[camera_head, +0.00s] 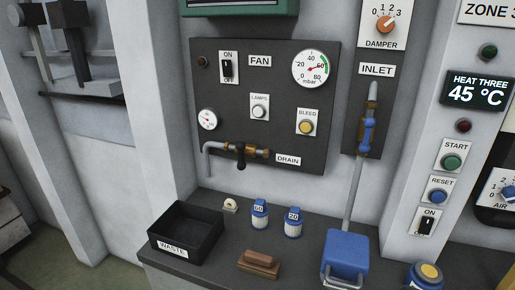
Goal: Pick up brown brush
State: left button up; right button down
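The brown brush (259,263) lies on the dark counter, near its front edge, at the bottom centre of the head view. It looks like a block with a raised handle along its top. Nothing visible covers it. Neither my left nor my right gripper shows in this view.
The black WASTE bin (186,234) stands left of the brush. Behind the brush are a small white roll (230,205) and blue-white jars marked 60 (260,214) and 20 (292,223). A blue box (346,258) stands to the right. A drain tap (238,153) juts from the panel above.

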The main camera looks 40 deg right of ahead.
aim_at(254, 262)
jog(key=z, duration=1.35)
